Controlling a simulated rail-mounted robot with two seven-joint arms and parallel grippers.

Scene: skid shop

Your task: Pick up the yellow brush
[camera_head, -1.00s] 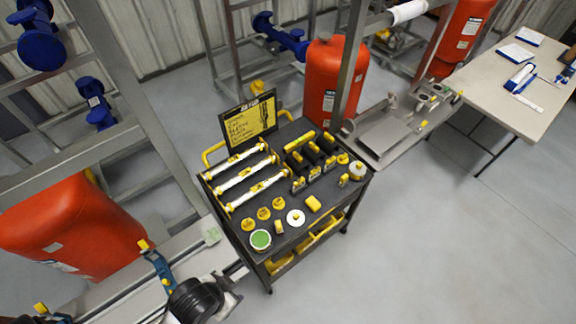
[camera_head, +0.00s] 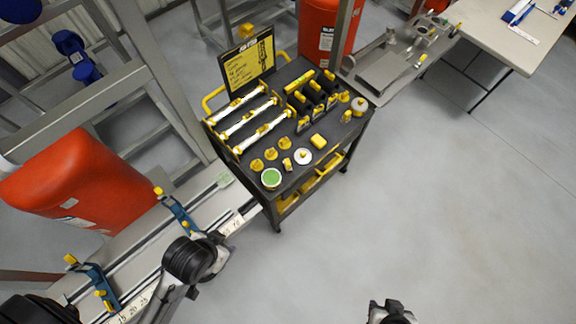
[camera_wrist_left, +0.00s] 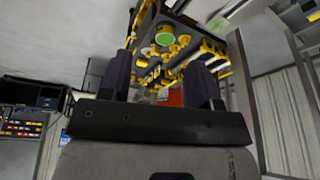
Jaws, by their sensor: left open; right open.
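The black cart (camera_head: 298,178) carries many small yellow things, and I cannot tell for sure which is the yellow brush. A small yellow block (camera_head: 318,141) lies near the cart's front edge, and a long yellow-handled piece (camera_head: 299,80) lies towards the back. My left gripper (camera_wrist_left: 161,78) is open and empty, with the cart top beyond its fingers in the left wrist view; in the head view I cannot make out its fingers. My right gripper (camera_head: 390,308) is open at the bottom edge, over the floor, well away from the cart.
A yellow sign (camera_head: 248,62) stands at the cart's back left. White tubes (camera_head: 247,122), a green-topped tin (camera_head: 271,178) and a white disc (camera_head: 303,156) lie on the cart. A rail bench with blue clamps (camera_head: 178,213) is at left. The floor (camera_head: 440,200) on the right is clear.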

